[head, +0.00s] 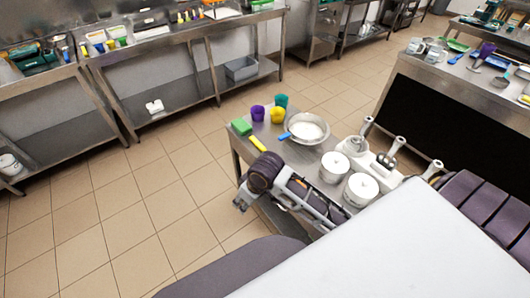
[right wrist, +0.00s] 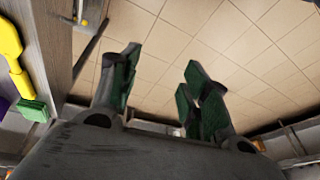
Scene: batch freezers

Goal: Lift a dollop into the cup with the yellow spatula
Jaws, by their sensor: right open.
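The yellow spatula (head: 257,144) lies near the left edge of the small steel table, and it also shows in the right wrist view (right wrist: 12,62). A purple cup (head: 258,113), a yellow cup (head: 277,116) and a teal cup (head: 281,100) stand together at the table's far end. A steel bowl (head: 325,136) holds a white mass (head: 306,128); a blue-handled tool (head: 285,136) rests at its rim. My right gripper (head: 241,204) is beside the table's left edge, apart from the spatula. Its green-padded fingers (right wrist: 158,92) are open and empty over the floor. My left gripper is not in view.
A green block (head: 241,127) lies beside the spatula. White lidded pots (head: 334,167) and a white unit with several handles (head: 370,152) crowd the table's right part. Tiled floor (head: 150,210) to the left is clear. A steel counter (head: 440,72) stands at right.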

